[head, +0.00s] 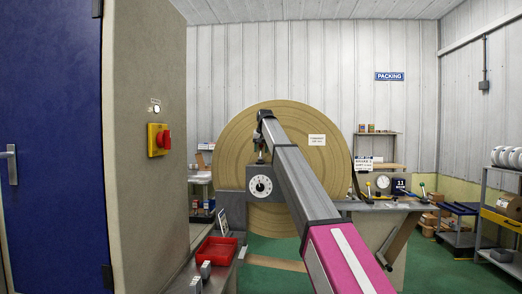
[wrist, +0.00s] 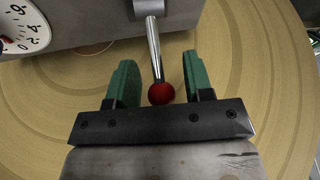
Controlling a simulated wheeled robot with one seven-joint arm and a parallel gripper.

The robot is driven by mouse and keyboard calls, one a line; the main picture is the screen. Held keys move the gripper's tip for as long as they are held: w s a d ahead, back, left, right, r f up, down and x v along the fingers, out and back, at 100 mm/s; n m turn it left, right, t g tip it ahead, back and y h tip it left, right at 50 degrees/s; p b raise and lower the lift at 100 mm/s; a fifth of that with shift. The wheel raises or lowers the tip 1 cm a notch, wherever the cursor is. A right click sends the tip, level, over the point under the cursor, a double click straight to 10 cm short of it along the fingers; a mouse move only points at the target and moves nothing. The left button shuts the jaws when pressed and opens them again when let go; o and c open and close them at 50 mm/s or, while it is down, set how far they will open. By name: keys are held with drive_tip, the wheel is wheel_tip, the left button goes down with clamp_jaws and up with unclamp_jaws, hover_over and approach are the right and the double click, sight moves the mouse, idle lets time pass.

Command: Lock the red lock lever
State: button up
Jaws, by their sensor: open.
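The lock lever is a silver rod (wrist: 153,48) with a red ball knob (wrist: 161,93), coming from a grey housing (wrist: 100,22) at the top of the wrist view. My gripper (wrist: 159,64) is open, with one green finger on each side of the lever. The red knob lies between the fingers near the palm, with a gap visible on both sides. In the head view my gripper (head: 262,150) is small and points down above the grey box with a round dial (head: 262,187). The lever is too small to make out there.
A large tan disc (head: 235,135) stands behind the dial box. A tall cabinet with a red switch (head: 165,140) is at the left. A red tray (head: 216,250) sits on the lower-left bench. A workbench (head: 385,206) is on the right.

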clamp_jaws()
drive_tip(key=shift+s, duration=0.15)
drive_tip(key=shift+s+r+t, duration=0.2)
drive_tip(key=shift+s+t, duration=0.5)
drive_tip(key=shift+t, duration=0.6)
drive_tip(key=s+t, duration=0.2)
drive_tip(key=t, duration=0.1)
drive_tip(key=shift+r, duration=0.15)
drive_tip(key=s+t, duration=0.1)
drive_tip(key=t, duration=0.2)
drive_tip(key=shift+s+n+t, duration=0.35)
drive_tip(key=shift+n+t, duration=0.05)
drive_tip(key=shift+s+a+f+t, duration=0.15)
drive_tip(key=shift+s+t, duration=0.1)
drive_tip(key=shift+t, duration=0.35)
drive_tip(key=shift+s+d+f+t, duration=0.1)
drive_tip(key=shift+s+f+t, duration=0.1)
drive_tip(key=shift+t, duration=0.4)
